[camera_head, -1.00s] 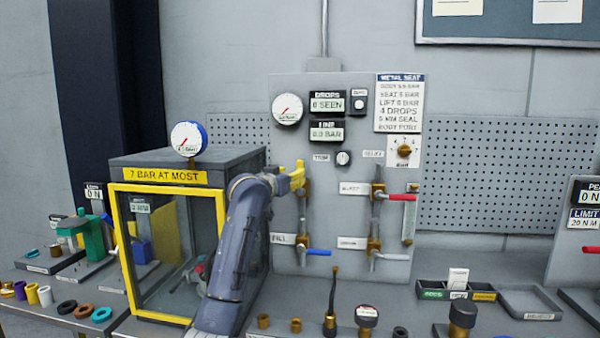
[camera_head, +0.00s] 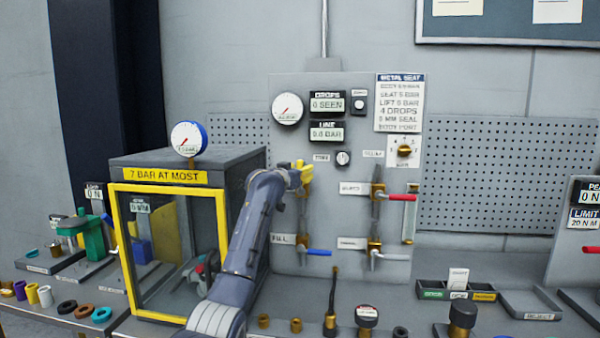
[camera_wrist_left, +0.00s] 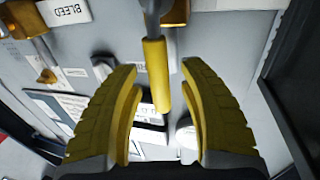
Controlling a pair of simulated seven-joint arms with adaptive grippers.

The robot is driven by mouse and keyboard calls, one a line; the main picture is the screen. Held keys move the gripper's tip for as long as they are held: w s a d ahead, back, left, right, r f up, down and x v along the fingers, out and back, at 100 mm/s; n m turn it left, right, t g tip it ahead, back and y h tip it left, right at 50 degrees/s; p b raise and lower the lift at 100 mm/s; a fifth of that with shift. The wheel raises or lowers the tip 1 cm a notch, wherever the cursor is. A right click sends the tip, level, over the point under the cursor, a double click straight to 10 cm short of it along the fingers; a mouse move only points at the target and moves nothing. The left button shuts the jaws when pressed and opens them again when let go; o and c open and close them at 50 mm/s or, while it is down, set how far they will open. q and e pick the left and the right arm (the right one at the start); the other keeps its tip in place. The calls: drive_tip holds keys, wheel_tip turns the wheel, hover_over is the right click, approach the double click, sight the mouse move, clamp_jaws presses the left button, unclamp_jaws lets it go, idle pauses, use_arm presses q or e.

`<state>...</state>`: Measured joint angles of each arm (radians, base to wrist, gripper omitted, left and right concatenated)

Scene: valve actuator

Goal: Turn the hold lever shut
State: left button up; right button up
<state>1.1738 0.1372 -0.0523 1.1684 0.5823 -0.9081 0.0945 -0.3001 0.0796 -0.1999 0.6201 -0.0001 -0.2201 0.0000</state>
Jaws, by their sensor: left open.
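The hold lever's yellow handle (camera_wrist_left: 157,78) shows in the left wrist view, lying between the two yellow fingers of my left gripper (camera_wrist_left: 161,68). Gaps show on both sides of the handle, so the fingers are apart around it. In the head view my left gripper (camera_head: 303,174) is at the upper left valve of the grey panel (camera_head: 330,220). There my gripper and arm mostly hide the lever, and its label cannot be seen. My right gripper is in neither view.
A red-handled lever (camera_head: 402,197) is to the right on the panel. A yellow-framed test box (camera_head: 165,186) stands close left of my arm. Small fittings line the bench front.

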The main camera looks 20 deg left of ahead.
use_arm(q)
clamp_jaws()
idle(0.3)
drive_tip(key=shift+d, duration=0.15)
drive_tip(key=w+d+f+m+g+y, duration=0.1)
drive_tip(key=d+f+m+g+y, duration=0.2)
drive_tip(key=d+f+m, duration=0.4)
drive_tip(key=shift+d+f+m+y, duration=0.35)
drive_tip(key=shift+f+m+y, duration=0.3)
drive_tip(key=shift+m, duration=3.35)
unclamp_jaws()
drive_tip(key=shift+r, duration=0.1)
